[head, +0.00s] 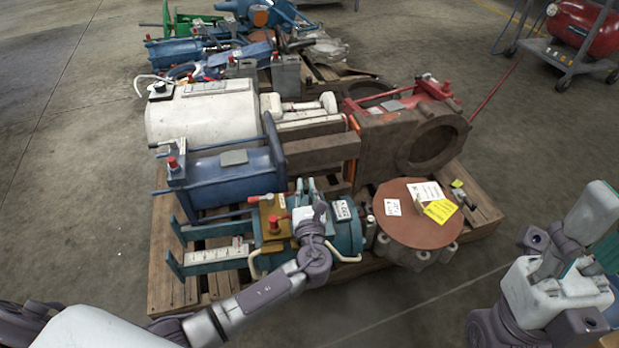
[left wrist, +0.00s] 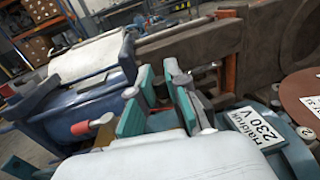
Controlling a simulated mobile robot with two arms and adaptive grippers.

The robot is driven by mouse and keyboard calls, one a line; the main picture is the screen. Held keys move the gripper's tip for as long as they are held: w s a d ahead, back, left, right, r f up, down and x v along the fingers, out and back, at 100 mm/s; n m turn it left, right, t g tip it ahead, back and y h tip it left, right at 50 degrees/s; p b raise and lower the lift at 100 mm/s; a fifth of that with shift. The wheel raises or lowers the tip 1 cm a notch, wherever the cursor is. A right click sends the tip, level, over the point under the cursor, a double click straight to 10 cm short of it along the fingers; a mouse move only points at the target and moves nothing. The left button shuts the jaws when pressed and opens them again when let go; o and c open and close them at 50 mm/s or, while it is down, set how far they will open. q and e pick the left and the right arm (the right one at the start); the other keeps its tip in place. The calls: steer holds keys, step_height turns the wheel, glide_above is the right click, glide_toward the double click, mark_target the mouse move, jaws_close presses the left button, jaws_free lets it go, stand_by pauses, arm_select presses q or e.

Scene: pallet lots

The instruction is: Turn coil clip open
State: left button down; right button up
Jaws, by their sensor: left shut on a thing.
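The label (left wrist: 250,130) reads 230 V.
The wooden pallet (head: 165,275) also carries a blue cylinder unit (head: 228,178), a white drum (head: 200,118), a brown housing (head: 390,150) and a round rust-coloured flange (head: 412,228). A red tank (head: 585,25) on a cart stands back right. The left floor is clear.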

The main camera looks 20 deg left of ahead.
arm_select(q)
steer(key=shift+a+r+m+t+h+p, duration=0.3)
steer(key=shift+m+h, duration=0.1)
steer(key=shift+h, duration=0.2)
steer(key=shift+f+m+h, duration=0.3)
steer(key=shift+m+h, duration=0.1)
steer(key=shift+h, duration=0.2)
steer(key=c, duration=1.1)
jaws_free()
steer(key=shift+c, duration=0.2)
steer(key=v, duration=1.2)
steer(key=shift+f, duration=0.15)
steer(key=shift+c, duration=0.3)
